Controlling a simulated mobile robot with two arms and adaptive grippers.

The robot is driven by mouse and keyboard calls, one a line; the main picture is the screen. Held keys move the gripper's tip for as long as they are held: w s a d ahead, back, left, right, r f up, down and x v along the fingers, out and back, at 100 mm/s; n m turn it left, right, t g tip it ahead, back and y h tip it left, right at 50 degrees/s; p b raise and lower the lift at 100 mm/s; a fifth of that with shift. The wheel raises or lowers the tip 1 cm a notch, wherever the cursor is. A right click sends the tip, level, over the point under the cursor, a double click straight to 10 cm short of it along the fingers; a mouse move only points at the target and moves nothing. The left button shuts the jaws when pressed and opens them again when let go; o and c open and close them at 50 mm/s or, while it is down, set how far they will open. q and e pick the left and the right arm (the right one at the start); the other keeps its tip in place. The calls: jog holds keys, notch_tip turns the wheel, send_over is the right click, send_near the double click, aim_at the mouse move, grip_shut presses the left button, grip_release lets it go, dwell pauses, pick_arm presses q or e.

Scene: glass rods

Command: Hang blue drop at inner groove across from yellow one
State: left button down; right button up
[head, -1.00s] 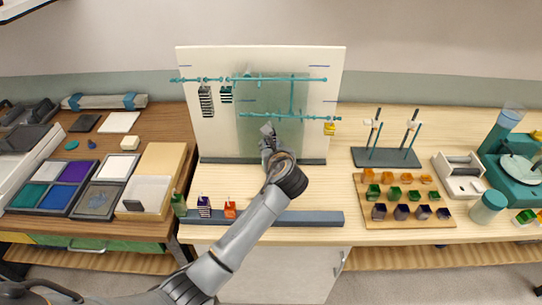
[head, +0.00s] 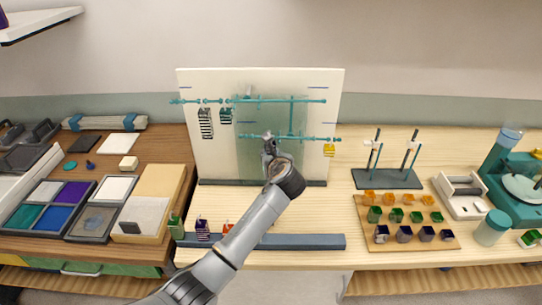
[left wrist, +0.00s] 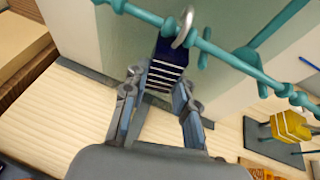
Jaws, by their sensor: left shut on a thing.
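My left gripper (head: 268,140) is at the lower glass rod (head: 310,138), left of its centre support. In the left wrist view its fingers (left wrist: 160,105) are shut on a dark blue drop (left wrist: 167,70) with white stripes. The drop's pale ring (left wrist: 183,27) overlaps the rod (left wrist: 225,52); I cannot tell for sure whether it encircles it. The drop is hidden by the gripper in the head view. The yellow drop (head: 328,150) hangs near the rod's right end and shows in the left wrist view (left wrist: 290,125). My right gripper is not in view.
A black-striped drop (head: 206,124) and a teal-striped drop (head: 226,117) hang from the upper rod (head: 275,102). A front bar (head: 310,242) has several drops beside it. A stand (head: 388,178) and a wooden tray of small pieces (head: 400,243) are at right.

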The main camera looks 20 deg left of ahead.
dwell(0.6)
pick_arm(q)
jog(key=shift+f, duration=0.15)
jog(key=shift+f, duration=0.35)
